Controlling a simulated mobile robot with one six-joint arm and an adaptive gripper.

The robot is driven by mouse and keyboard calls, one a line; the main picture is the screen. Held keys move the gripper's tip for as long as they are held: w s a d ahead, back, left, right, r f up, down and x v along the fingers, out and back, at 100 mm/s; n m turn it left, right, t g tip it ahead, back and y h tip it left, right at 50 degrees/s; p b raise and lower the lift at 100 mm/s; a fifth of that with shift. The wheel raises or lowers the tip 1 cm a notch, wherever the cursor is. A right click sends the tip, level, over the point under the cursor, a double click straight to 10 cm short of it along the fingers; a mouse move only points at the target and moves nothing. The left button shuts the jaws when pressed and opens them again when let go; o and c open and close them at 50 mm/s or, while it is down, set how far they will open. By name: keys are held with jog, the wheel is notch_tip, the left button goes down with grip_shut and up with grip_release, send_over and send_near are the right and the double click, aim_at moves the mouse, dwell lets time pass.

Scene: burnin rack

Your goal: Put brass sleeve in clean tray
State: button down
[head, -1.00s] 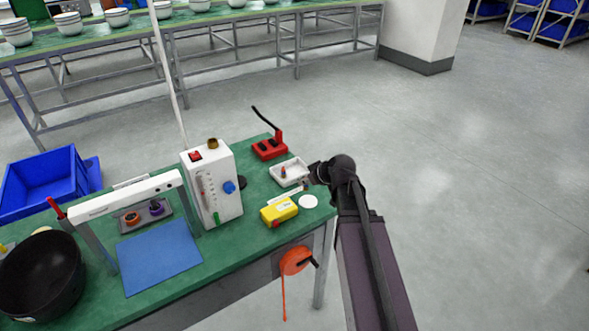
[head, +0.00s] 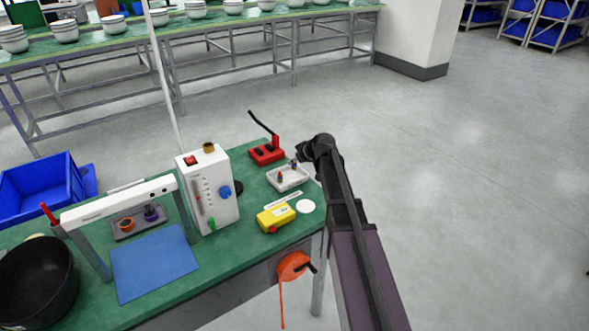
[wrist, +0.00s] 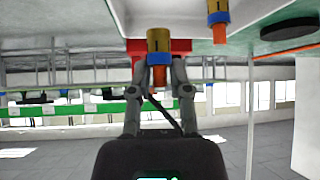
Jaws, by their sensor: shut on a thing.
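The brass sleeve (wrist: 159,42), a small brass-coloured cylinder with a blue band and an orange end, is between the fingertips of my gripper (wrist: 160,62) in the wrist view. My gripper (head: 298,159) is shut on it. In the head view the held sleeve (head: 294,164) shows small at the far right edge of the white tray (head: 290,184); whether it touches the tray is unclear. A similar piece (wrist: 217,18) shows beside it in the wrist view, and a red-tipped piece (head: 280,176) stands in the tray.
A red device with a black lever (head: 267,154) stands behind the tray. A yellow box (head: 275,217) and a white disc (head: 306,206) lie in front. A white control box (head: 210,190) stands to the left. Open floor lies to the right of the green bench.

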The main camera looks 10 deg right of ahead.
aim_at(296, 166)
jog(key=shift+w, duration=0.15)
jog(key=shift+f+b, duration=1.75)
jog(key=shift+f, duration=0.05)
jog(key=shift+f, duration=0.15)
jog(key=c, duration=0.9)
grip_release()
jog(key=shift+o, duration=0.2)
jog(key=shift+r, duration=0.3)
jog(key=p+v, duration=0.8)
jog(key=v, duration=0.4)
jog(key=shift+f, duration=0.15)
